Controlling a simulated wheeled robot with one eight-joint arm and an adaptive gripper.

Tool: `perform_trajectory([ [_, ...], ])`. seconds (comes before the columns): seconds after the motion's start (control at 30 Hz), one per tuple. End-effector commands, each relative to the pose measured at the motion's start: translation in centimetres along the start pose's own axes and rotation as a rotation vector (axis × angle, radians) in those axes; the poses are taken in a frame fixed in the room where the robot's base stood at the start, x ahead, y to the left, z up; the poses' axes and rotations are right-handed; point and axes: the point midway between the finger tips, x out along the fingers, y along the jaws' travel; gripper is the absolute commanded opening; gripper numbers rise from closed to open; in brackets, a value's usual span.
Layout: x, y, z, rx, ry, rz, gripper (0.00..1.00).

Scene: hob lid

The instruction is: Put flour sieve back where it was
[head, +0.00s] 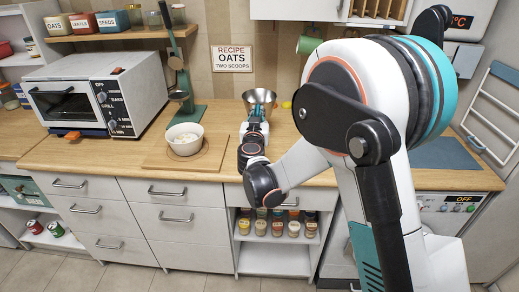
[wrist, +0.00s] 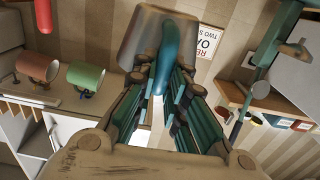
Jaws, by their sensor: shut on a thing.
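The flour sieve looks like a grey metal cup (head: 258,94) with a teal handle. In the head view it is above the back of the counter, right of centre. My gripper (head: 256,122) is shut on the teal handle. In the wrist view the handle (wrist: 167,50) rises from between the fingers (wrist: 160,88), with the blurred grey cup (wrist: 140,38) behind it. The cup's inside is mostly hidden. A green stand (head: 185,80) with hanging utensils stands left of the sieve; the wrist view shows part of it at the right edge (wrist: 275,45).
A white bowl (head: 184,139) sits on a wooden board (head: 158,163) in front of the stand. A toaster oven (head: 95,92) stands further left. A green mug (head: 308,45) hangs at the back wall. The counter (head: 222,118) between bowl and gripper is clear.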

Motion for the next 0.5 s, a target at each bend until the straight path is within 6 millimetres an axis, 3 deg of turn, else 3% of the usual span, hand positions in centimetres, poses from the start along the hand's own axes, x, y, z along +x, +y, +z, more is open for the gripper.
perform_trajectory([
  [0.03,0.1,0.0,1.7,0.000,0.000,0.000,0.00],
  [0.2,0.1,0.0,5.6,0.000,0.000,0.000,0.00],
  [0.33,0.2,0.1,7.5,0.000,0.000,0.000,0.00],
  [0.5,0.2,0.1,8.4,0.000,0.000,0.000,0.00],
])
